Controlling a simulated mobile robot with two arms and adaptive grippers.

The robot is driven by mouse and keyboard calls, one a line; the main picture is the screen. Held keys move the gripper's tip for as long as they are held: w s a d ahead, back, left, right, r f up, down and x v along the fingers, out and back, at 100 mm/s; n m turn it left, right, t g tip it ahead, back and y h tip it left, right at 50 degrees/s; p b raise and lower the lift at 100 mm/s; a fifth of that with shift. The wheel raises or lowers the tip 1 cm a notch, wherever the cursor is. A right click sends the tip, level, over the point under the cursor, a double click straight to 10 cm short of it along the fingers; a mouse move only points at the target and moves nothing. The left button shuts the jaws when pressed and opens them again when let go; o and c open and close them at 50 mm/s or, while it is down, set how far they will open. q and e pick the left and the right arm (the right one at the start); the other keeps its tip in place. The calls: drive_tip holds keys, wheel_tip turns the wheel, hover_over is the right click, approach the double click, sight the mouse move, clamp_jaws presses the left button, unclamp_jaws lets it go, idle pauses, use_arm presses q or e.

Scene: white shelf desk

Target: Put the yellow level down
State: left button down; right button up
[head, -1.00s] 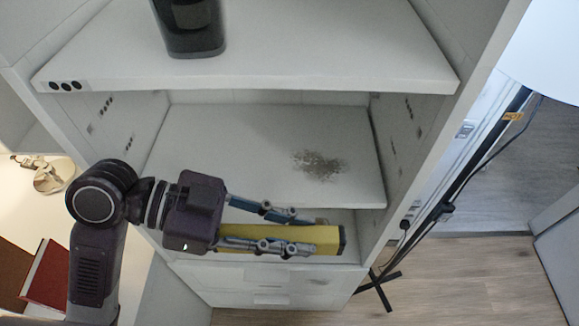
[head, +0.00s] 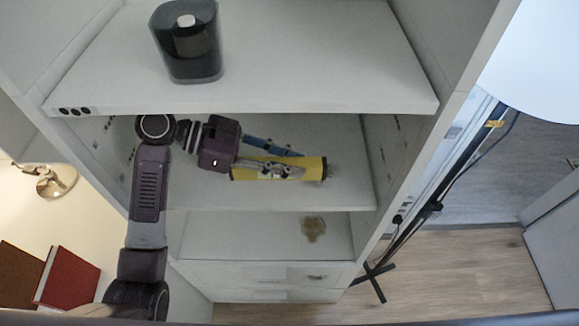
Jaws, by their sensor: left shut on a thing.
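The yellow level (head: 310,169) is a short yellow bar with dark ends, seen in the head view at the middle shelf (head: 345,192). My left gripper (head: 285,163) is shut on it and holds it lengthwise, pointing right, within the shelf opening. I cannot tell whether the level touches the shelf surface. My right gripper does not show.
A dark container (head: 188,50) stands on the upper shelf (head: 310,60), above my left arm. A lower shelf (head: 270,235) bears a brown stain. At the left are a red book (head: 68,280) and a brass object (head: 55,180). A black stand (head: 378,275) is at the right.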

use_arm(q)
wheel_tip(320, 180, down, 4)
drive_tip(key=shift+s+r+p, duration=0.1)
drive_tip(key=shift+r+p, duration=0.05)
drive_tip(key=shift+p, duration=0.6)
drive_tip(key=shift+w+p, duration=0.2)
drive_tip(key=shift+p, duration=0.1)
drive_tip(key=shift+f, duration=0.45)
drive_tip(key=shift+f, duration=0.15)
drive_tip(key=c, duration=1.7)
unclamp_jaws()
drive_tip(key=shift+o, duration=0.2)
